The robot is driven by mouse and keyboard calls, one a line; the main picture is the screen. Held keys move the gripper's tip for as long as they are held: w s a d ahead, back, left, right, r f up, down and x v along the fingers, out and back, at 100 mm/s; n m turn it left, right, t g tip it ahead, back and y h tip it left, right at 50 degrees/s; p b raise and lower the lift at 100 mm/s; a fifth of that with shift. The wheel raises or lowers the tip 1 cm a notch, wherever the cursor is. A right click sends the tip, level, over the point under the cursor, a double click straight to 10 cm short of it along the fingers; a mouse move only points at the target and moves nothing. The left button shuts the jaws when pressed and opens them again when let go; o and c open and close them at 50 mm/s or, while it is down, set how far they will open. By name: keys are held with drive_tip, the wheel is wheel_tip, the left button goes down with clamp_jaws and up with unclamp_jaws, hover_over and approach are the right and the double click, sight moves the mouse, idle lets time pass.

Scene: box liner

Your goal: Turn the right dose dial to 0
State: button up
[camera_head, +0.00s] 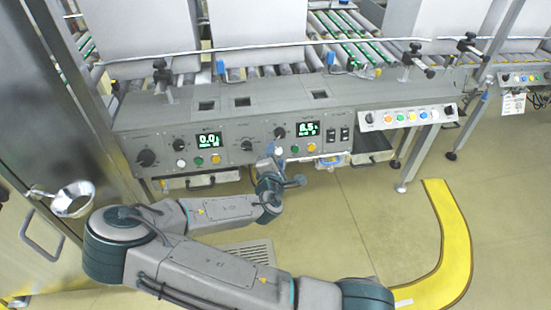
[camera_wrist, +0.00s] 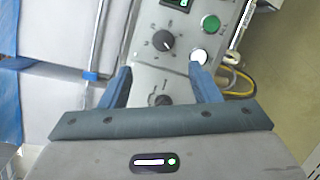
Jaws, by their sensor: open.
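The right control panel has a lit display (camera_head: 307,129) that seems to read 6.5. Left of it are a black dial (camera_head: 280,132) and another dark knob (camera_head: 247,145). Their labels are too small to read, so I cannot tell which is the dose dial. In the wrist view, the dial with a printed scale (camera_wrist: 163,40) lies just beyond my fingertips, and the other knob (camera_wrist: 163,100) shows between the fingers, partly hidden at its lower edge. My gripper (camera_wrist: 160,70) is open and empty, its two blue fingers apart in front of the panel.
A white button (camera_wrist: 198,55) is close to the right fingertip, with a green button (camera_wrist: 210,22) beyond. The left panel has its own display (camera_head: 209,141) reading about 0.0 and a large knob (camera_head: 146,157). Conveyor rollers and pale boxes stand behind. Floor in front is mostly clear.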

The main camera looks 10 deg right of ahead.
drive_tip(key=shift+v, duration=1.1)
drive_tip(key=s+d+r+m+g+y+p, duration=0.1)
drive_tip(key=s+d+r+m+g+p, duration=0.15)
drive_tip(key=s+m+g+p, duration=0.7)
drive_tip(key=s+r+m+g+y+p, duration=0.1)
drive_tip(key=s+r+m+p, duration=0.2)
drive_tip(key=r, duration=0.9)
drive_tip(key=s+d+r+m+g+y+p, duration=0.1)
drive_tip(key=s+r+m+p, duration=0.3)
drive_tip(key=r, duration=0.8)
drive_tip(key=s+d+r+m+g+y+p, duration=0.1)
drive_tip(key=s+r+m+p, duration=0.2)
drive_tip(key=r, duration=0.9)
drive_tip(key=s+p, duration=0.2)
drive_tip(key=s, duration=0.1)
drive_tip(key=shift+s+r+y, duration=0.2)
drive_tip(key=shift+s+y, duration=0.1)
drive_tip(key=shift+y, duration=0.1)
